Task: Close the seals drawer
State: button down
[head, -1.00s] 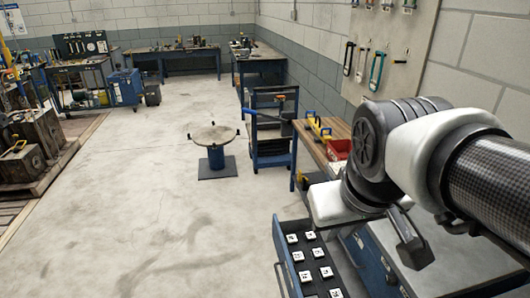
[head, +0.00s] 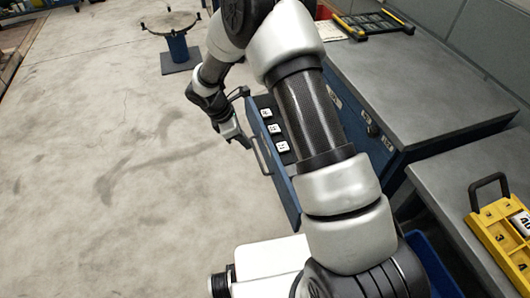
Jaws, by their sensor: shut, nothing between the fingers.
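The open drawer, with a blue front (head: 287,192) and a dark inside, sticks out to the left from the blue cabinet (head: 358,105). Several small white labelled blocks (head: 272,129) lie in it. I cannot read which drawer it is. A grey bar handle (head: 259,157) runs along its outer front. My gripper (head: 246,144) is shut and empty, pointing down on the outer side of the drawer front, close to the handle. I cannot tell whether it touches. My arm hides part of the drawer and cabinet.
The grey cabinet top (head: 415,80) is largely bare, with a yellow-and-black rack (head: 372,24) at its far end. A yellow case (head: 500,232) sits on a lower grey top at right. A round-topped stand (head: 172,35) is behind. The floor at left is clear.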

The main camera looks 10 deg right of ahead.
jog(key=x, duration=0.4)
jog(key=d+b+x, duration=0.1)
jog(key=x, duration=0.3)
jog(key=b+x, duration=0.1)
jog(key=x, duration=0.3)
jog(key=shift+w+d+r, duration=0.1)
jog(key=shift+d, duration=0.15)
jog(key=shift+w+d, duration=0.1)
jog(key=shift+d, duration=0.6)
jog(key=w+d, duration=0.3)
jog(key=d, duration=1.9)
jog(key=shift+p, duration=0.35)
